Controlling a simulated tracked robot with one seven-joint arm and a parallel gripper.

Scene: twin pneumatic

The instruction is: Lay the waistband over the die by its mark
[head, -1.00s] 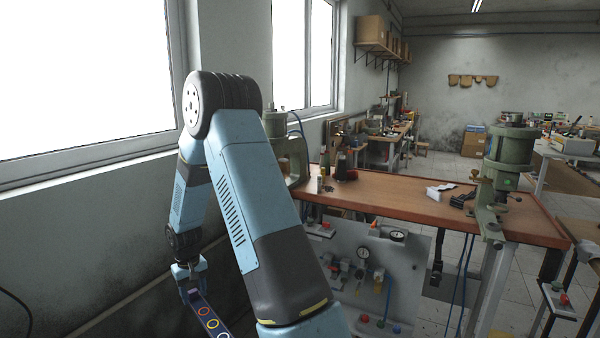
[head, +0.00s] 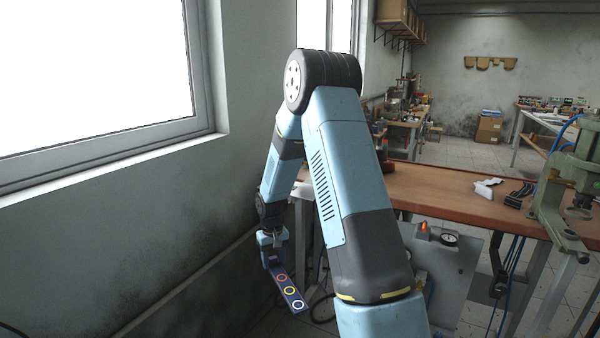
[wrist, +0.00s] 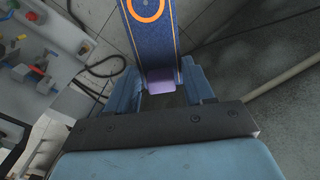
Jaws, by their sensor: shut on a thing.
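The waistband (head: 289,289) is a dark blue strip with orange, yellow and white rings along it. My gripper (head: 271,258) is shut on one end of it, low at the left near the wall, and the strip slants down to the right. In the wrist view the waistband (wrist: 150,40) runs away between the fingers of my gripper (wrist: 160,84), with a purple patch at the held end and an orange ring beyond. A green press (head: 575,165) stands at the right end of the bench. I cannot make out the die or its mark.
The wooden bench (head: 440,190) lies behind my arm, with white and black parts (head: 487,188) on it. The wall and window (head: 90,70) are close on the left.

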